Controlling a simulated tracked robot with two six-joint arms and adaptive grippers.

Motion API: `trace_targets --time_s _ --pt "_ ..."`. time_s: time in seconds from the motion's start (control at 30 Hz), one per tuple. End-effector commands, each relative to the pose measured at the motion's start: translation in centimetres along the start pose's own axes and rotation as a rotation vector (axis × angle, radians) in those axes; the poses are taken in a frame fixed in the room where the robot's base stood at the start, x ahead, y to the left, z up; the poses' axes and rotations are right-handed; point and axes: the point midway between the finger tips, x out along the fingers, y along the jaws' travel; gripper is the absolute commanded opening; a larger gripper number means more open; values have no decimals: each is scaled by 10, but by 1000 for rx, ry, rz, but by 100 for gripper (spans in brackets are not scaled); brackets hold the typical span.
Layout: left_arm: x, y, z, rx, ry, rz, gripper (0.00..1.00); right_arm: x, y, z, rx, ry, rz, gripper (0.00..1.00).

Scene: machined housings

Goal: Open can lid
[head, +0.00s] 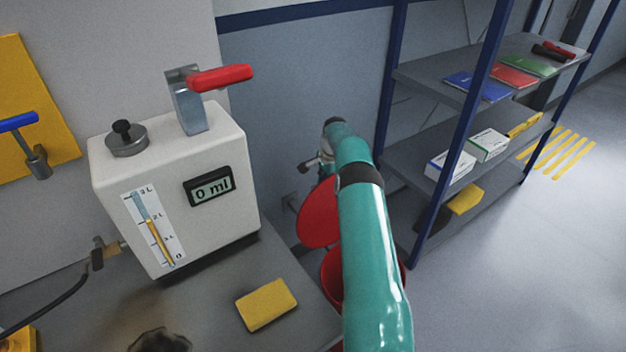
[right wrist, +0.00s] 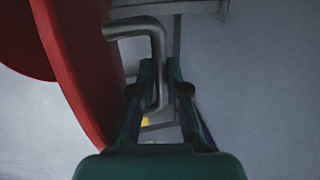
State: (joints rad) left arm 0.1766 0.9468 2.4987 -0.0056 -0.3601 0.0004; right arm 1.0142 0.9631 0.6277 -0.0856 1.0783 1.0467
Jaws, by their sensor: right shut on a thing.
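The red lid (head: 318,213) stands steeply tilted above the red can (head: 333,268) in the head view. My right arm hides part of both. In the right wrist view the lid (right wrist: 75,75) fills the left side, and a bent grey metal handle (right wrist: 130,27) reaches from it between my fingers. My right gripper (right wrist: 164,85) is shut on this handle. In the head view my right gripper (head: 318,168) is small and partly hidden behind my forearm. A darker red shape at the far left of the wrist view may be the can.
A white dispenser (head: 170,190) with a red lever (head: 220,78) stands on the grey bench (head: 215,315), left of the can. A yellow sponge (head: 267,304) lies near the bench edge. Blue-framed shelves (head: 455,95) stand close to my arm's right. Floor further right is clear.

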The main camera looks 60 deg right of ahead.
Motion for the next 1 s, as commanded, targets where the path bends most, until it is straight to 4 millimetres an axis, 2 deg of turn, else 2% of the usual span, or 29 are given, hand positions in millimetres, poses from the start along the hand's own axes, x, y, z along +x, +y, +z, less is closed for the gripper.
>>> trace_targets --time_s 0.03,0.43,0.47,0.6,1.0 --pt "0 0 0 0 0 0 0 7 6 -1 5 -4 18 0" --pt "0 0 0 0 0 0 0 10 -1 11 -15 -6 21 0" --pt "0 0 0 0 0 0 0 10 -2 11 -16 -7 21 18" --pt "0 0 0 0 0 0 0 9 -4 12 -18 -7 17 39" --pt "-1 0 0 0 0 0 0 0 -8 13 -21 -4 7 39"
